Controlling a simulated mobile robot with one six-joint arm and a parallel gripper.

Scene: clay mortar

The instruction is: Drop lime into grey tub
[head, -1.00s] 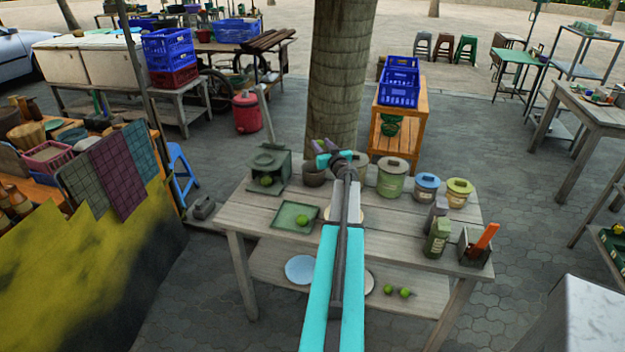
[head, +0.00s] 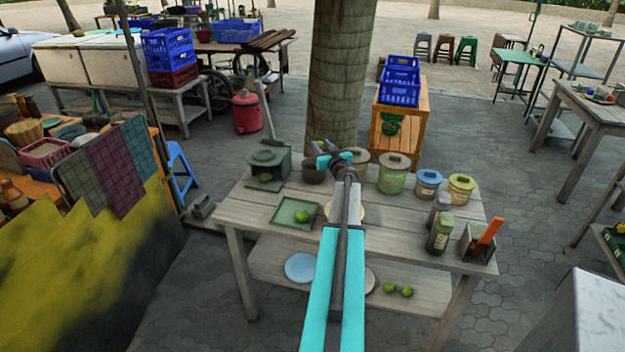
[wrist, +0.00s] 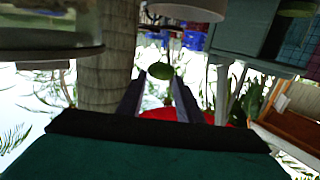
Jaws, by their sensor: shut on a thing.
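My gripper (head: 320,148) is held above the back of the wooden table, in front of the tree trunk. In the wrist view its two fingers (wrist: 158,82) close on a green lime (wrist: 160,71) at their tips. The lime in the jaws cannot be made out in the head view. A dark grey-brown round pot (head: 313,171) stands at the table's back, just below the gripper in the picture. A grey-brown lidded tub (head: 358,160) stands right of it, partly hidden by my wrist. I cannot tell for certain which one is the grey tub.
A green tray (head: 283,220) holds another lime (head: 302,216). A dark green box (head: 268,160) stands back left. Green (head: 393,178), blue (head: 428,184) and yellow (head: 461,188) lidded tubs line the back right. Two limes (head: 398,290) lie on the lower shelf.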

